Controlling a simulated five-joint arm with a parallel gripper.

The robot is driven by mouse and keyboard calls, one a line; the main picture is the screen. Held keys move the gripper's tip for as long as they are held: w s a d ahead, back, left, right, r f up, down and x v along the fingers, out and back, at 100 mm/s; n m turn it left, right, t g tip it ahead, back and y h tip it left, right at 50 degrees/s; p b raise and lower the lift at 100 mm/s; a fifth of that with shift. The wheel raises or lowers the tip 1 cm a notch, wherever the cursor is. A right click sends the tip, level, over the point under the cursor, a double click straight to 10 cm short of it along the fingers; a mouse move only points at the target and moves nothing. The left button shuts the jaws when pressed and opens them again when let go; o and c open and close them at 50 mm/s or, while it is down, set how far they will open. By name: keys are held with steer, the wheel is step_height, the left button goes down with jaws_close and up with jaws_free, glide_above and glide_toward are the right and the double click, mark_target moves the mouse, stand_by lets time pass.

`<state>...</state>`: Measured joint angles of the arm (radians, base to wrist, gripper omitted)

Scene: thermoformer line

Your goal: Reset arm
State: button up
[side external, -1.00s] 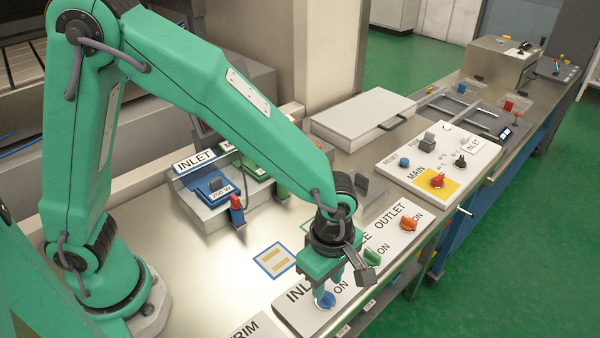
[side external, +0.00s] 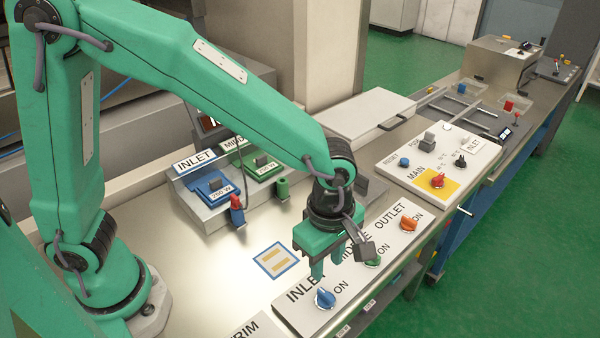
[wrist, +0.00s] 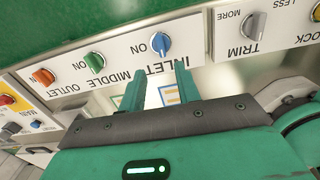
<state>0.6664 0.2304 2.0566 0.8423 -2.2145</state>
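My gripper (side external: 328,272) hangs with its fingers pointing down, just behind and above the blue INLET knob (side external: 325,298). It is empty and apart from the knob. In the wrist view my gripper (wrist: 160,76) has its two fingers spread, with nothing between them. The blue knob (wrist: 160,44) lies beyond the fingertips there. The green MIDDLE knob (side external: 373,262) and orange OUTLET knob (side external: 408,225) sit farther along the same white panel (side external: 306,318). My gripper's body hides part of the panel lettering in the side view.
Behind the gripper stand the blue INLET unit (side external: 205,195) and green unit (side external: 262,166). A blue-framed mark (side external: 273,263) lies on the bare steel top. The MAIN panel (side external: 405,160) with a red knob (side external: 437,181) is to the right. A TRIM panel (wrist: 265,32) shows in the wrist view.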

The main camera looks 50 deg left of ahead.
steer(key=a+r+m+t, duration=0.2)
steer(key=a+r+m, duration=0.75)
steer(key=a, duration=0.45)
steer(key=s+a+r+m+t, duration=0.3)
steer(key=s+a+r+m, duration=0.1)
steer(key=s+a+m, duration=0.3)
steer(key=a+m, duration=0.1)
steer(key=a, duration=0.1)
steer(key=shift+s+a, duration=0.35)
steer(key=shift+s, duration=0.05)
